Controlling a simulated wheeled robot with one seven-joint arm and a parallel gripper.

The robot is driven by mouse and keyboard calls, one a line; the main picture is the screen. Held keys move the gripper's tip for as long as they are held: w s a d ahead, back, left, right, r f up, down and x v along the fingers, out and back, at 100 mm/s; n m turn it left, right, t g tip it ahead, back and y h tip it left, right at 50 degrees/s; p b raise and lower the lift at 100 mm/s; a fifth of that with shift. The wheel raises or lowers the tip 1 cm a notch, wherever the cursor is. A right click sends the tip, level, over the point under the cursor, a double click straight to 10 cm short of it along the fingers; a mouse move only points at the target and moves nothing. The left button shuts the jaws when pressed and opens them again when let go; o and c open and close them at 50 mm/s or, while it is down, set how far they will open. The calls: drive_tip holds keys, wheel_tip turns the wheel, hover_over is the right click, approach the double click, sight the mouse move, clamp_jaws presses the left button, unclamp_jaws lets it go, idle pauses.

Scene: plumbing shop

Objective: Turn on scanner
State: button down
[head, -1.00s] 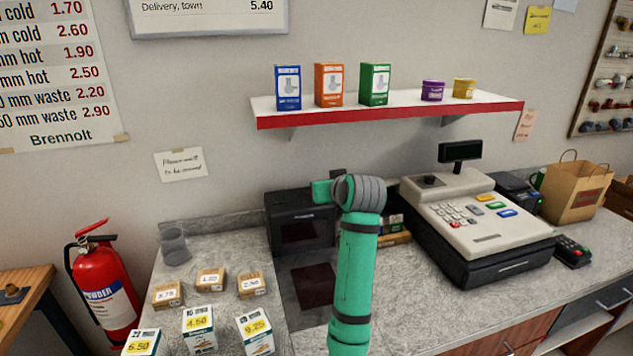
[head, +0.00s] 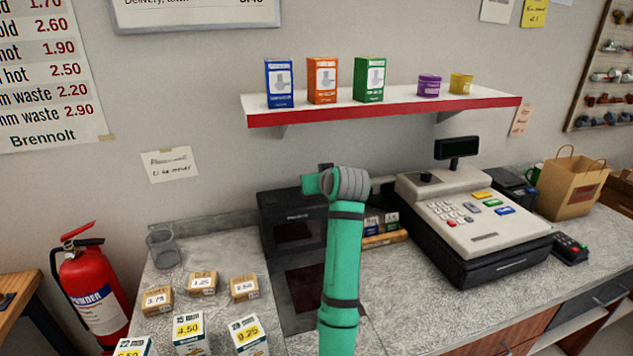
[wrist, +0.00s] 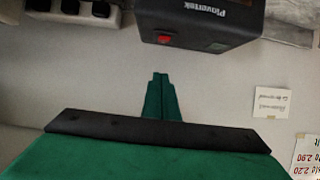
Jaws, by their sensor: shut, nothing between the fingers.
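The scanner (head: 290,222) is a dark box on the counter by the wall, partly hidden behind my arm in the head view. In the wrist view the scanner (wrist: 205,14) shows upside down at the top, with a lit red button (wrist: 163,38) and a small dark green button (wrist: 217,46) on its edge. My gripper (wrist: 160,76) has its green fingers closed together, empty. The fingertips appear just below the red button in the picture, apart from it. In the head view my fingers are hidden by the arm.
A socket strip (wrist: 72,12) shows at the wrist view's upper left. A cash register (head: 475,225) stands right of the arm. A mesh cup (head: 164,248) and small priced boxes are at left. A shelf (head: 385,108) with cartons hangs above.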

hover_over(312, 200)
drive_tip(key=shift+w+a+f, duration=0.1)
drive_tip(key=shift+a+f, duration=0.05)
drive_tip(key=shift+f, duration=0.45)
drive_tip(key=shift+w+a+f, duration=0.1)
drive_tip(key=shift+a+f, duration=0.05)
drive_tip(key=shift+f, duration=0.45)
wheel_tip(312, 200, down, 2)
drive_tip(key=shift+d+f, duration=0.1)
drive_tip(key=shift+s+f, duration=0.25)
drive_tip(key=shift+f, duration=0.65)
drive_tip(key=shift+d, duration=0.15)
